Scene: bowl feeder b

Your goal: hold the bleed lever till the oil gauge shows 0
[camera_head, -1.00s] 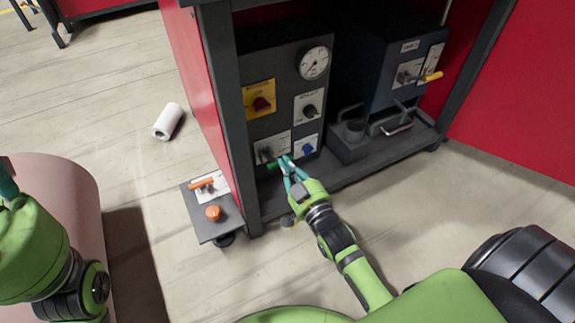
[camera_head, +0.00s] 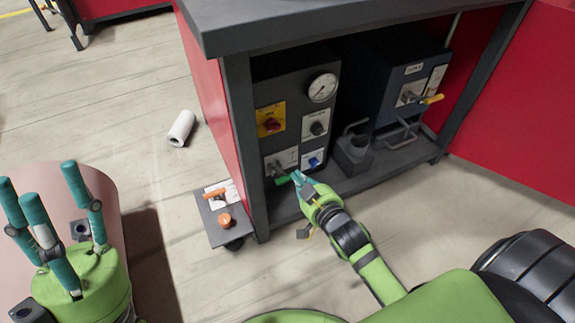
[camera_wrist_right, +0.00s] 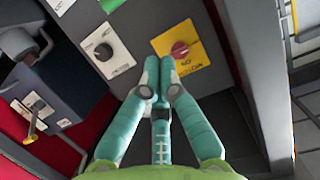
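The round white oil gauge (camera_head: 322,87) is at the top right of the dark control panel; its numbers are too small to read. The bleed lever with a green handle (camera_head: 283,180) sits low on the panel's left. My right gripper (camera_head: 297,176) is at the lever, its fingertips at the right end of the green handle; I cannot tell whether they touch. In the right wrist view the fingers of this gripper (camera_wrist_right: 158,78) are closed together, with nothing visible between them. My left gripper (camera_head: 42,195) is open and empty at lower left.
A red knob on a yellow plate (camera_head: 270,124) and a black knob (camera_head: 317,128) sit above the lever, a blue knob (camera_head: 314,162) to its right. A cabinet post (camera_head: 245,150) stands close left. A low pedestal (camera_head: 222,225) has orange controls. A white roll (camera_head: 181,128) lies on the floor.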

